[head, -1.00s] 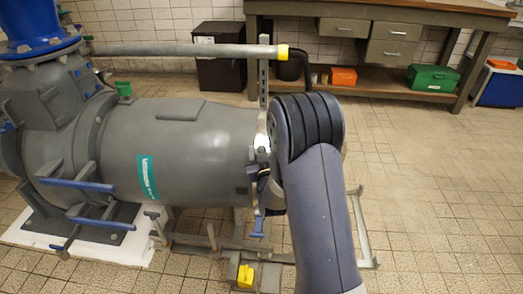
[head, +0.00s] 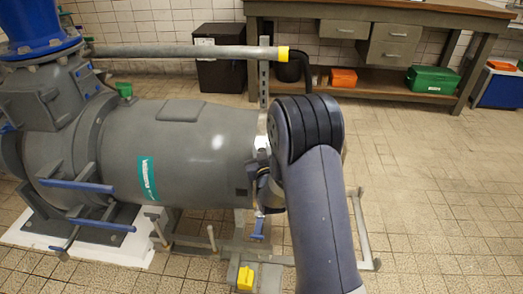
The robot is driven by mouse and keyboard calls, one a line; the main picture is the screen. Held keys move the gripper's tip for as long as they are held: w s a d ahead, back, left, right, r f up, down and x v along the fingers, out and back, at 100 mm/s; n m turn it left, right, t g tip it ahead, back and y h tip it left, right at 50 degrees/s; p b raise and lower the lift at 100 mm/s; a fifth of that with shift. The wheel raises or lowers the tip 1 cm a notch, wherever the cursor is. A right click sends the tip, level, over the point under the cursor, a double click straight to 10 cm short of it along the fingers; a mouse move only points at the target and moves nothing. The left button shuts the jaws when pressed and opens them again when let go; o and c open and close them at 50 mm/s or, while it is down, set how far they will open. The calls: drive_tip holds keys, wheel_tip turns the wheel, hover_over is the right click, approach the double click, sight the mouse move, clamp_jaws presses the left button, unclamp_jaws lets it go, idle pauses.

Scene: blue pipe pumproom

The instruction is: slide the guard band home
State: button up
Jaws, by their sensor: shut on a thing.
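The grey pump body (head: 185,150) lies across the left half, with a teal label on its side. Its right end meets my arm (head: 325,215), which stands in front of it. My gripper (head: 266,190) shows only as a small dark and grey patch at that end, beside my forearm. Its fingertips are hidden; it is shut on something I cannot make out. I cannot pick out the guard band. A pale piece (head: 262,143) shows between the pump's end and my arm.
A grey pipe (head: 185,50) with a yellow end (head: 283,53) runs above the pump. Blue handles (head: 100,225) stick out at lower left. A yellow block (head: 245,278) sits on the floor frame. A workbench (head: 380,12) stands behind. The tiled floor at right is clear.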

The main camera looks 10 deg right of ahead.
clamp_jaws()
drive_tip(key=a, duration=0.2)
drive_tip(key=w+a+b, duration=0.1)
drive_tip(key=a, duration=0.1)
drive_tip(key=w+a+b, duration=0.1)
drive_tip(key=a, duration=0.1)
drive_tip(key=shift+a, duration=0.25)
drive_tip(key=o, duration=1)
unclamp_jaws()
drive_tip(key=shift+w+a, duration=0.1)
drive_tip(key=shift+a, duration=0.05)
drive_tip(key=shift+o, duration=0.2)
drive_tip(key=s+p, duration=0.1)
drive_tip(key=s, duration=0.9)
drive_tip(key=shift+s+a, duration=0.35)
drive_tip(key=shift+s, duration=0.05)
